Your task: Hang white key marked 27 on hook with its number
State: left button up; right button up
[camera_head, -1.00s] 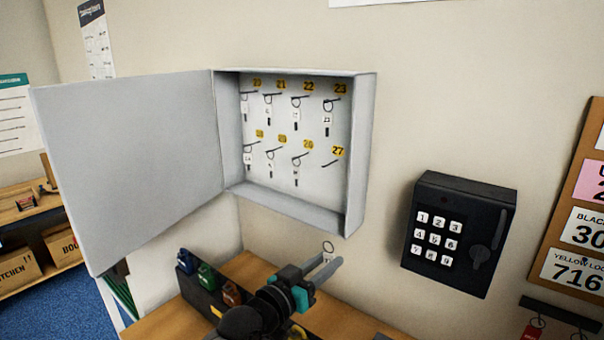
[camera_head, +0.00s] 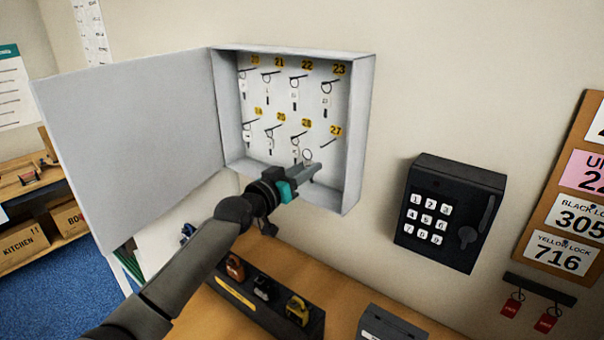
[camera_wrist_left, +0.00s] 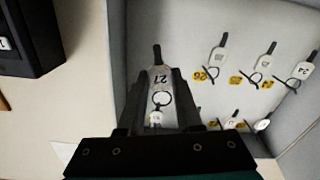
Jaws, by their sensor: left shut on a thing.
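The white key marked 27 (camera_wrist_left: 160,77) is between the fingers of my left gripper (camera_head: 311,172), which is shut on it. In the left wrist view its number appears upside down, with the ring (camera_wrist_left: 161,98) nearer the gripper's palm. The gripper is at the open cabinet's lower right part, below and left of the bare hook (camera_head: 328,143) under the yellow 27 label (camera_head: 335,131). The key is apart from that hook in the head view. My right gripper is not in view.
The grey key cabinet (camera_head: 358,130) has its door (camera_head: 130,140) swung open to the left. Several tagged keys hang on the other hooks, with key 26 (camera_wrist_left: 217,58) close beside. A black keypad box (camera_head: 450,212) is on the wall at right. Padlocks stand on the bench below.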

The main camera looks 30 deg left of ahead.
pick_arm(q)
jog(key=w+d+f+b, duration=0.1)
jog(key=w+b, duration=0.4)
jog(key=w, duration=0.2)
jog(key=shift+b, duration=0.3)
dwell(0.4)
jog(key=shift+w+f, duration=0.1)
dwell(0.5)
jog(key=o, duration=1.1)
jog(key=shift+c, duration=0.2)
jog(key=s+a+b, duration=0.1)
jog(key=s+a, duration=0.1)
jog(key=s, duration=1.3)
jog(key=shift+s, duration=0.15)
